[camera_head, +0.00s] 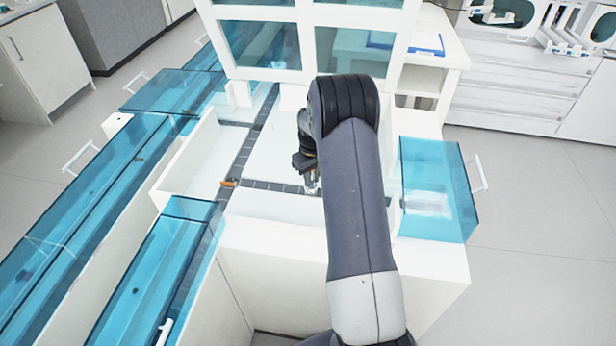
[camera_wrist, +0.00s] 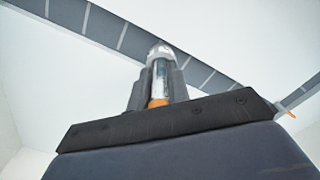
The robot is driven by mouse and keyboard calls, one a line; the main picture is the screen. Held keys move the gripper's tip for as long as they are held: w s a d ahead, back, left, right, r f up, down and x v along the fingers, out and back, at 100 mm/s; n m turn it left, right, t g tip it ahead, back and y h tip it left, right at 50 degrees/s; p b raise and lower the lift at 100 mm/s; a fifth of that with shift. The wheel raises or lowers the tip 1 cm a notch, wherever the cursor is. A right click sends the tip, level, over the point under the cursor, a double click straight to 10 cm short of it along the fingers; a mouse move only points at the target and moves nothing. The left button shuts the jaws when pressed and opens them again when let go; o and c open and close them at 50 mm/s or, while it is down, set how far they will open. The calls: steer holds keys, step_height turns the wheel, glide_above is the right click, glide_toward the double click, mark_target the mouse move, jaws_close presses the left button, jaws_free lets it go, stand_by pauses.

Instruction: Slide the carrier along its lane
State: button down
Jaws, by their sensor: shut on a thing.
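The carrier (camera_wrist: 160,72) is a small upright tube-like piece with a pale top, a clear middle and an orange lower part. My gripper (camera_wrist: 157,92) is shut on it, with dark fingers on both sides. The carrier stands at the dark grey lane (camera_wrist: 110,33), which has pale cross marks and runs diagonally behind it. Whether its base sits in the lane is hidden. In the head view my gripper (camera_head: 311,180) is mostly behind my arm, over the cross branch of the lane (camera_head: 268,186). A small orange piece (camera_head: 229,183) sits at that branch's left end.
White walls (camera_head: 190,160) enclose the track floor. Blue transparent covers (camera_head: 150,270) stand at the left and another blue box (camera_head: 437,190) at the right. A white frame with blue panes (camera_head: 305,50) rises at the back. White floor beside the lane is clear.

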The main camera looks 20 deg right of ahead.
steer(key=shift+s+d, duration=0.65)
steer(key=shift+d, duration=0.35)
steer(key=shift+s+d, duration=0.65)
steer(key=shift+d, duration=0.3)
steer(key=c, duration=1.3)
jaws_free()
steer(key=shift+o, duration=0.2)
step_height(320, 180, up, 11)
steer(key=shift+b, duration=0.45)
steer(key=shift+f, duration=0.2)
